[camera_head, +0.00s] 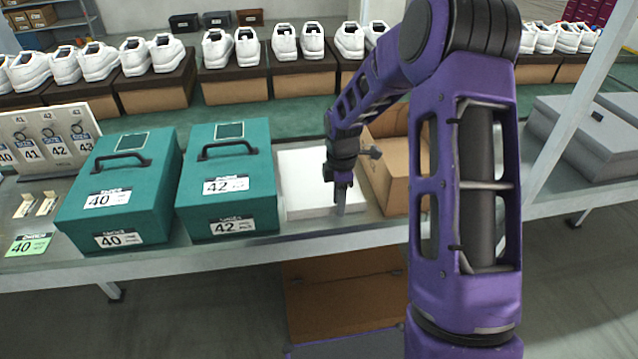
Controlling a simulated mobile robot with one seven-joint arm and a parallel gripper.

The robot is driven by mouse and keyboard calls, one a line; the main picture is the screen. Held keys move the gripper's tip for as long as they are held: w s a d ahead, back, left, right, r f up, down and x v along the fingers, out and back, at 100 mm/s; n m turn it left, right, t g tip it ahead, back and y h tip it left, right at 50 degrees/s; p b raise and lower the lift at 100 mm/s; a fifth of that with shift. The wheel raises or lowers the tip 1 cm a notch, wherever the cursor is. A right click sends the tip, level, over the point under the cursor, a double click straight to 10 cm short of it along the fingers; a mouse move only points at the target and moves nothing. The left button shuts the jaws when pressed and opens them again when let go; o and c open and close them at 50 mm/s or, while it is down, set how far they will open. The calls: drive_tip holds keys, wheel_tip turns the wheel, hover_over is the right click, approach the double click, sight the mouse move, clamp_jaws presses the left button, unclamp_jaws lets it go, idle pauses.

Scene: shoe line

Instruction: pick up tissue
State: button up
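A flat white rectangular stack (303,178), which looks like the tissue, lies on the table between a teal box and an open cardboard box. My gripper (341,207) points down over the right part of the white stack, near its front right edge. My purple arm reaches in from the right. The fingers are small and seen nearly edge-on, so I cannot tell whether they are open, touching the stack or gripping a sheet. The gripper and forearm hide part of the stack's right side.
Teal boxes marked 40 (120,190) and 42 (228,185) stand left of the stack. An open cardboard box (392,165) stands close on its right, partly behind my arm. White shoes on boxes line the back. A cardboard box (345,290) sits below the table (230,258).

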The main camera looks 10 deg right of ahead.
drive_tip(key=shift+c, duration=0.2)
clamp_jaws()
